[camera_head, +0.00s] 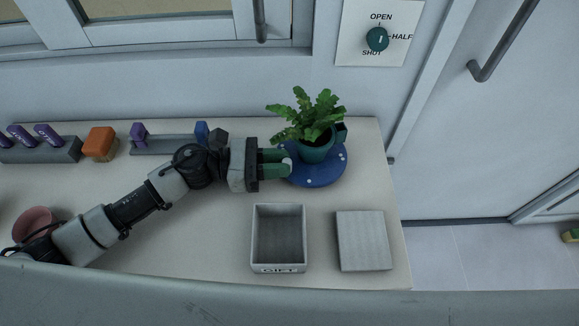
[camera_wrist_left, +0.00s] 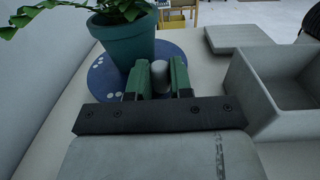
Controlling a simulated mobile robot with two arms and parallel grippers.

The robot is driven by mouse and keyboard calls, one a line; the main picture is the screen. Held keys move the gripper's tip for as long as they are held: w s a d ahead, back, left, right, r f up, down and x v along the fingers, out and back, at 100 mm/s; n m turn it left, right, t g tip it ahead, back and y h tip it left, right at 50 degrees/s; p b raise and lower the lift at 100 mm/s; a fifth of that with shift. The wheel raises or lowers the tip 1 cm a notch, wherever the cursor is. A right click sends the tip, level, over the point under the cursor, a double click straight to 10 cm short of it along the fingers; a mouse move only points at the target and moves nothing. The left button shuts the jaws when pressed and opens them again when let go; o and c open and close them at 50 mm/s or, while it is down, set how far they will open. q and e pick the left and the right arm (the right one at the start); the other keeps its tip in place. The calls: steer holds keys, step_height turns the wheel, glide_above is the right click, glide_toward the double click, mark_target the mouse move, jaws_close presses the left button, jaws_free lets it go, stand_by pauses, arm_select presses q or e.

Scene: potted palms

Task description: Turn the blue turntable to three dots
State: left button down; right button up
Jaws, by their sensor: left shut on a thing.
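The blue turntable (camera_head: 318,178) lies at the right end of the table, with a teal pot (camera_head: 315,150) holding a leafy green plant (camera_head: 305,115) standing on it. In the left wrist view, the turntable (camera_wrist_left: 100,80) shows clusters of white dots near its left rim; their exact counts are hard to read. A pale grey peg (camera_wrist_left: 159,76) stands at its near edge. My left gripper (camera_head: 283,163) reaches in from the left, its green fingers at the turntable's left edge. In the wrist view, the gripper (camera_wrist_left: 160,80) is shut on the peg, one finger on each side.
An open grey gift box (camera_head: 278,267) and a flat grey lid (camera_head: 362,240) lie in front of the turntable. An orange block (camera_head: 99,142) and a rack (camera_head: 165,146) stand at the back left. A dial (camera_head: 377,39) marked OPEN, HALF and SHUT is on the wall.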

steer(key=shift+s+f, duration=0.1)
arm_select(q)
steer(key=shift+w, duration=0.1)
steer(key=c, duration=1)
jaws_free()
steer(key=a, duration=0.2)
steer(key=a+b, duration=0.1)
steer(key=a, duration=0.3)
steer(key=shift+s+f, duration=0.15)
steer(key=shift+s, duration=0.15)
steer(key=a+b, duration=0.1)
steer(key=a, duration=0.3)
steer(key=shift+s, duration=0.15)
steer(key=shift+a+r, duration=0.2)
steer(key=shift+a, duration=0.25)
arm_select(e)
steer(key=shift+w+a+f, duration=0.2)
steer(key=shift+w+f, duration=0.05)
steer(key=shift+w, duration=0.6)
steer(key=shift+w+a+f, duration=0.15)
steer(key=shift+w+f, duration=0.05)
steer(key=shift+w, duration=0.65)
arm_select(q)
steer(key=shift+c, duration=0.4)
